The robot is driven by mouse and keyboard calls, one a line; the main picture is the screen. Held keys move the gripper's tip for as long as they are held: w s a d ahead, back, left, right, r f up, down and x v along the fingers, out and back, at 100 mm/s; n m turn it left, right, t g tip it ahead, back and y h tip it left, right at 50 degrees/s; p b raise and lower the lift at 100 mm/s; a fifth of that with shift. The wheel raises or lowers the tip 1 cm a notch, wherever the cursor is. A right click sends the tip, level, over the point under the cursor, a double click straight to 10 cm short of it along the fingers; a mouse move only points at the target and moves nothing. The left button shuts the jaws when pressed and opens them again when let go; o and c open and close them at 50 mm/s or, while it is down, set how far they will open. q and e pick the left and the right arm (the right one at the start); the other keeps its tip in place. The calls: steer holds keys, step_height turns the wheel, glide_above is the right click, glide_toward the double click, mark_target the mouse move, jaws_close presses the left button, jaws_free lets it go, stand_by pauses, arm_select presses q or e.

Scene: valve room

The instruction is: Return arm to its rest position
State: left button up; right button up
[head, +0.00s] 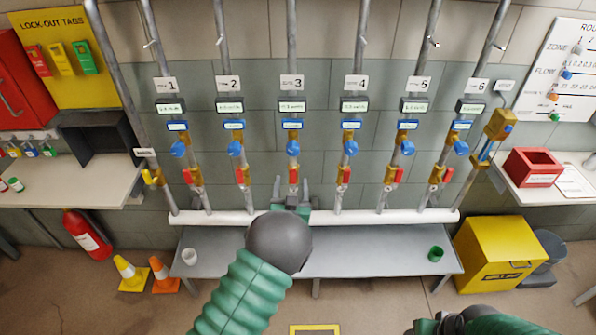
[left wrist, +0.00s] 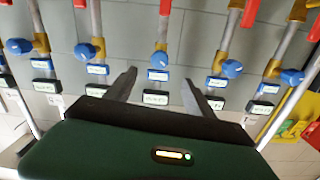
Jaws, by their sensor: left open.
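My left arm (head: 240,290) reaches up from the bottom of the head view, with green sleeves and a dark grey round joint. Its gripper (head: 291,190) is in front of the lower part of pipe 3, just above the white header pipe. In the left wrist view the two dark fingers (left wrist: 159,82) are spread apart with nothing between them. I cannot tell whether the gripper touches the pipe. Part of my right arm (head: 490,322) shows at the bottom right; its gripper is not visible.
Several numbered pipes carry blue knobs (head: 293,148) and red handles (head: 293,174).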

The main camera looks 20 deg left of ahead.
arm_select(q)
steer(key=s+f+g+h, duration=0.1)
steer(key=s+g, duration=0.6)
steer(key=s, duration=1)
steer(key=s+m+g+h, duration=0.1)
steer(key=s+g+h, duration=0.2)
steer(key=s, duration=1.5)
steer(key=g, duration=0.4)
steer(key=shift+d+f, duration=0.25)
steer(key=shift+f, duration=0.15)
steer(key=shift+a, duration=0.15)
